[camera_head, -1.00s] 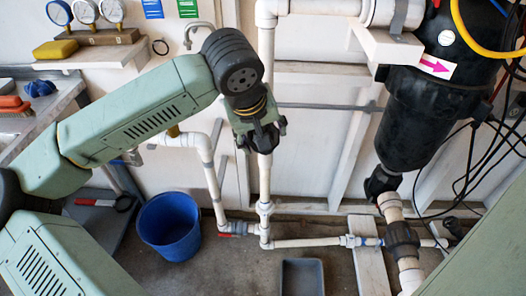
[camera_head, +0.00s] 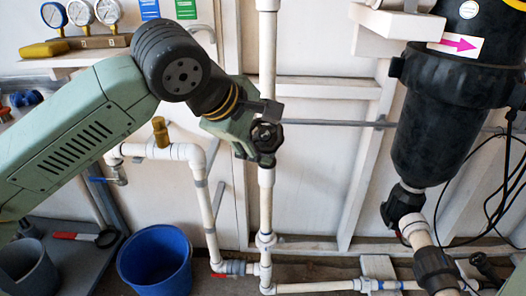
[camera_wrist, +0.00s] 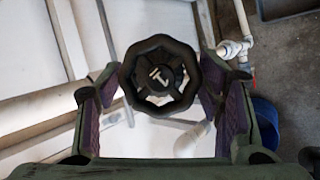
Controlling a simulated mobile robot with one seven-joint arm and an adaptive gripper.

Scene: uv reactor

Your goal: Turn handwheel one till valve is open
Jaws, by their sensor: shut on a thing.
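A black scalloped handwheel (camera_head: 266,136) sits on the vertical white pipe (camera_head: 267,60) in the head view. It also shows in the wrist view (camera_wrist: 160,50), face on, with a light mark at its hub. My gripper (camera_head: 262,132) is at the handwheel, with its arm reaching in from the left. In the wrist view my gripper's fingers (camera_wrist: 162,100) stand on either side of the wheel, and the gripper is shut on it. The valve body behind the wheel is mostly hidden, and I cannot tell how far the valve is open.
A large black vessel (camera_head: 435,130) with a pink arrow label hangs at the right, with loose cables beside it. A blue bucket (camera_head: 155,262) stands on the floor below my arm. A shelf with gauges (camera_head: 80,13) is at upper left.

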